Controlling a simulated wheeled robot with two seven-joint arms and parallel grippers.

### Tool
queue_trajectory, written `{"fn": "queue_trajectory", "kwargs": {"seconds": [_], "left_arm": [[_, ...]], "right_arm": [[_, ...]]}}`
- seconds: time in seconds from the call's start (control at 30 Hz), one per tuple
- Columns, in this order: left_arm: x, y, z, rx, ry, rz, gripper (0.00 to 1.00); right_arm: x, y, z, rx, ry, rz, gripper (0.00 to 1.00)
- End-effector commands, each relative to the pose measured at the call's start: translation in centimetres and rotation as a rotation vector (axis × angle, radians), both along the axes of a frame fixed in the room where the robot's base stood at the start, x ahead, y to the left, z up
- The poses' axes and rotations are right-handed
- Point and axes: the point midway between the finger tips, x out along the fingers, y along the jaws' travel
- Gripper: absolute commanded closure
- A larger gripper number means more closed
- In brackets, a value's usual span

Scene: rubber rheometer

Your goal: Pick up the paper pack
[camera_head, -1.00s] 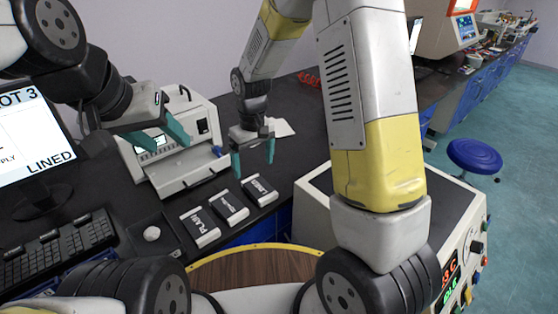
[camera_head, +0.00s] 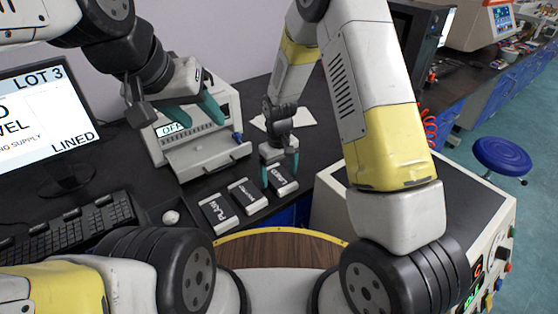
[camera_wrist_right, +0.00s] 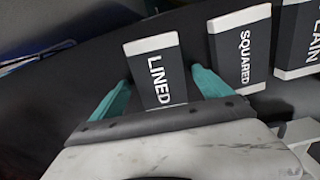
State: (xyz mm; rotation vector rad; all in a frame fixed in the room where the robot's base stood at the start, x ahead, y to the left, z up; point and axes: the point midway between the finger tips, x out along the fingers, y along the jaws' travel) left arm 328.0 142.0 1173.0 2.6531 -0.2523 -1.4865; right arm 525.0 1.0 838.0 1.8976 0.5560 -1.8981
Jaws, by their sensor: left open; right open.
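Three dark packs with white ends lie in a row on the black bench. The LINED pack (camera_head: 285,182) is rightmost in the head view; the SQUARED pack (camera_head: 248,196) is in the middle and the PLAIN pack (camera_head: 217,213) at the left. My right gripper (camera_head: 280,174) is open and low over the LINED pack, a teal finger on each side. In the right wrist view the LINED pack (camera_wrist_right: 155,68) lies between the fingers, its near part hidden by the gripper. I cannot tell whether they touch it. My left gripper (camera_head: 202,117) is open and empty before the instrument.
A monitor (camera_head: 48,120) reads LOT 3 and LINED. A white instrument (camera_head: 205,157) stands behind the packs. A keyboard (camera_head: 75,225) and mouse (camera_head: 171,217) lie left. A white sheet (camera_head: 300,118) lies behind my right gripper. A white machine (camera_head: 480,218) stands right.

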Motion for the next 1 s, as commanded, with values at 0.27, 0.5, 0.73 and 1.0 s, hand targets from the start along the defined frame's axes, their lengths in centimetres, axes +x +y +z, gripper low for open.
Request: {"fn": "queue_trajectory", "kwargs": {"seconds": [0.27,0.5,0.73,1.0], "left_arm": [[0.0,0.0,0.0,0.000,0.000,0.000,0.51],[0.0,0.0,0.0,0.000,0.000,0.000,0.51],[0.0,0.0,0.0,0.000,0.000,0.000,0.51],[0.0,0.0,0.0,0.000,0.000,0.000,0.51]], "right_arm": [[0.0,0.0,0.0,0.000,0.000,0.000,0.40],[0.0,0.0,0.1,0.001,-0.001,0.000,0.84],[0.0,0.0,0.1,0.001,-0.001,0.000,0.84],[0.1,0.0,2.0,0.002,-0.003,0.000,0.84]]}}
